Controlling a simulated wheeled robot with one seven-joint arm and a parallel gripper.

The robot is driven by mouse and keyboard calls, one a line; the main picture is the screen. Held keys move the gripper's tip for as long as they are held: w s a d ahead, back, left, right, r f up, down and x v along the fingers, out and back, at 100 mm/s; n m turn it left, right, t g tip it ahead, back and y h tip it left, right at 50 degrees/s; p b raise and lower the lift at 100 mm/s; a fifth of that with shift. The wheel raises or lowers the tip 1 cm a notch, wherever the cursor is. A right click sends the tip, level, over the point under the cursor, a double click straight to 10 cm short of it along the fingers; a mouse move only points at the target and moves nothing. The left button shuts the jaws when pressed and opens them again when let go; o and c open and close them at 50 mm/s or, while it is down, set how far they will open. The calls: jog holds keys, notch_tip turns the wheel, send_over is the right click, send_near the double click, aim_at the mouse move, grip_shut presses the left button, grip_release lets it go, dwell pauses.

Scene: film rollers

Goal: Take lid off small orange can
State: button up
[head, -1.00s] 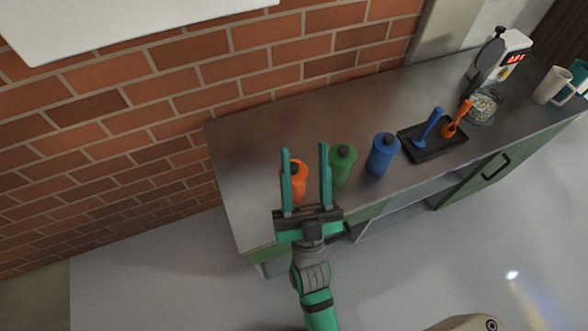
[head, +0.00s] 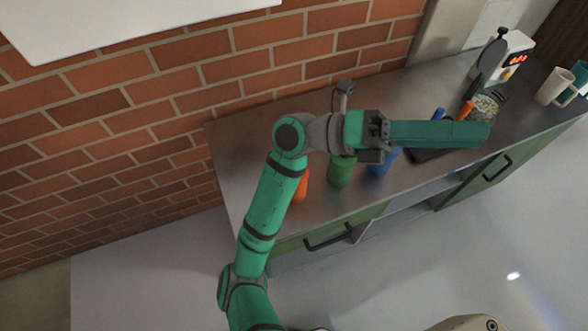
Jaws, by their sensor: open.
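The small orange can (head: 301,190) stands on the grey counter near its left end. My arm crosses in front of it, so only its right lower part shows and its lid is hidden. My gripper (head: 484,135) is above the counter, right of the can, with its long teal fingers pointing right. The fingers are seen edge-on, one over the other, open with nothing visible between them. The gripper is well apart from the orange can.
A green can (head: 341,173) and a blue can (head: 382,165) stand right of the orange one, their tops hidden by my gripper. A black tray (head: 424,156) holds a blue-handled and an orange-handled tool. A white machine (head: 516,48) and mugs (head: 553,86) stand further right. A brick wall is behind.

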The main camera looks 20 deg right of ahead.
jog(key=w+f+t+y, duration=0.5)
jog(key=f+t+y, duration=0.35)
jog(key=f, duration=0.55)
jog(key=w+a+f+n+t+y, duration=0.25)
jog(key=w+a+y, duration=0.25)
jog(key=w+a, duration=0.25)
jog(key=w+a+f+n+t+y, duration=0.1)
jog(key=w+a+f+t+y, duration=0.25)
jog(key=w+a, duration=0.45)
jog(key=shift+y, duration=0.3)
jog(key=f, duration=0.6)
jog(key=a+f, duration=0.1)
jog(key=f, duration=0.2)
jog(key=shift+f, duration=0.3)
grip_shut()
